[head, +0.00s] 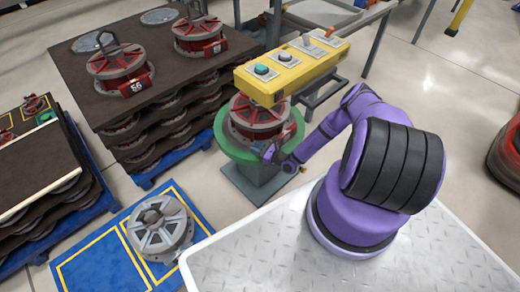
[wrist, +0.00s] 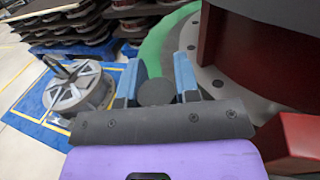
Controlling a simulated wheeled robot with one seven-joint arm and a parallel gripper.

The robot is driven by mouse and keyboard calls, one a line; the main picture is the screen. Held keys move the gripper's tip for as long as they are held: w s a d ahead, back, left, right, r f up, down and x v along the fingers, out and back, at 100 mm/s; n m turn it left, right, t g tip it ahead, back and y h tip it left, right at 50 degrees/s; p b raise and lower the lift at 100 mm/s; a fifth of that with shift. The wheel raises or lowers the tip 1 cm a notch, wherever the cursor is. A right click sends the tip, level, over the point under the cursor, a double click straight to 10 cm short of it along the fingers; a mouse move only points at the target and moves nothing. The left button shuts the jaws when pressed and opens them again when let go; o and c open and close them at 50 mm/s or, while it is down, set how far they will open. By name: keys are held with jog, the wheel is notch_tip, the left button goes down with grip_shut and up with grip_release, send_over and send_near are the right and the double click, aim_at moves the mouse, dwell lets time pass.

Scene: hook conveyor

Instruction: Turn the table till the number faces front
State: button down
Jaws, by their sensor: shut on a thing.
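The round turntable has a green rim (head: 232,152) and stands on a grey pedestal. A red and grey wheel-like part (head: 258,118) sits on it, partly hidden under the yellow control box. No number is readable on this part from here. In the wrist view, its dark red side (wrist: 232,45) rises at the right, with a red block (wrist: 300,138) jutting out below. My gripper (head: 270,153) is at the turntable's near right edge. In the wrist view, its blue fingers (wrist: 157,88) are on both sides of a dark round peg (wrist: 156,93) at the rim.
The yellow control box (head: 290,70) with buttons hangs close over the turntable. Stacked trays (head: 100,75) of red parts stand behind left, one marked 56. A grey part (head: 158,228) lies on a blue mat (head: 95,270) at front left.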

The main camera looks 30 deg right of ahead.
jog(key=shift+w+r, duration=0.1)
jog(key=shift+w, duration=0.4)
jog(key=c, duration=0.8)
grip_release()
jog(key=shift+w, duration=0.1)
jog(key=shift+c, duration=0.2)
jog(key=shift+s, duration=0.25)
jog(key=v, duration=1)
jog(key=shift+s, duration=0.25)
jog(key=shift+d, duration=0.1)
